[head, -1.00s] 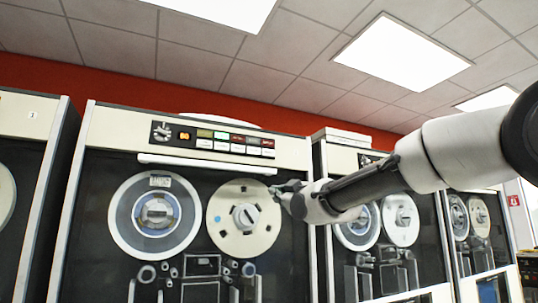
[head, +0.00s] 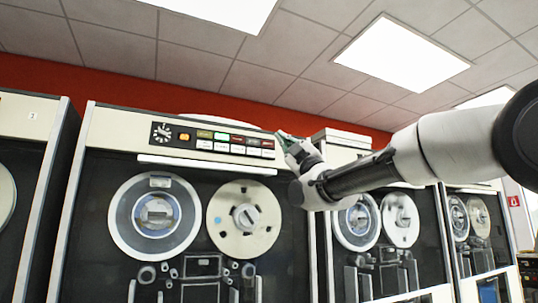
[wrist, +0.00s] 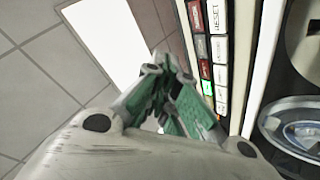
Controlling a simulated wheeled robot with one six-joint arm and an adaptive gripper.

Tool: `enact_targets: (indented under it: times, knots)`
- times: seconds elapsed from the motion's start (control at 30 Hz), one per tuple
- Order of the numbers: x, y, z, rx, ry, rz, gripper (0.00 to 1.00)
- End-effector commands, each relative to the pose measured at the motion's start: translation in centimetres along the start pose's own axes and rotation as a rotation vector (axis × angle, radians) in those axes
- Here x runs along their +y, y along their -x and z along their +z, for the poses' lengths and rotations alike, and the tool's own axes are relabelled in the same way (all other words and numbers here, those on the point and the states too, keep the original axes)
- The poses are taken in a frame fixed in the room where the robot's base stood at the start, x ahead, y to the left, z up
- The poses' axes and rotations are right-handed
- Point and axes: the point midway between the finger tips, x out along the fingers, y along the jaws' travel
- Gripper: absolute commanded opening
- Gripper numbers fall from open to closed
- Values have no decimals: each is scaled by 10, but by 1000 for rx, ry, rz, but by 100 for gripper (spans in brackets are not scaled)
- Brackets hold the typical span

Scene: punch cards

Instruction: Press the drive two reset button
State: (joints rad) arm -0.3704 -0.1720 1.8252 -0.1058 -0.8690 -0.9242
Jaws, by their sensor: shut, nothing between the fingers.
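The control panel (head: 190,151) runs along the top of the central tape drive. It has a knob at left and two rows of buttons. The reset button (wrist: 217,16), white with dark lettering, shows at the top of the wrist view. It matches the white button at the right end of the lower row (head: 267,154) in the head view. My gripper (head: 283,137) is shut and empty, its green-padded fingers beside the panel's right end, apart from the reset button. In the wrist view the fingertips (wrist: 164,62) lie left of the button rows. The central drive's number is not readable.
Two tape reels (head: 243,245) sit below the panel, with a white bar (head: 207,164) between. Another drive stands at left with a small label (head: 33,115) that seems to read 3. More drives (head: 399,218) stand at right, behind my arm. The ceiling is clear above.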

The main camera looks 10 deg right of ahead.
Motion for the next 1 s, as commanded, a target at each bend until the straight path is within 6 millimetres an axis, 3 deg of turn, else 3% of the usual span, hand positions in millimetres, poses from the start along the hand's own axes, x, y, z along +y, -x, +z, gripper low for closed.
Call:
enact_targets:
  times: [0.6, 1.0]
  knots:
    - [-39, -52, 38, -1, -1, -2, 0]
    - [-44, -59, 44, -1, -1, -2, 0]
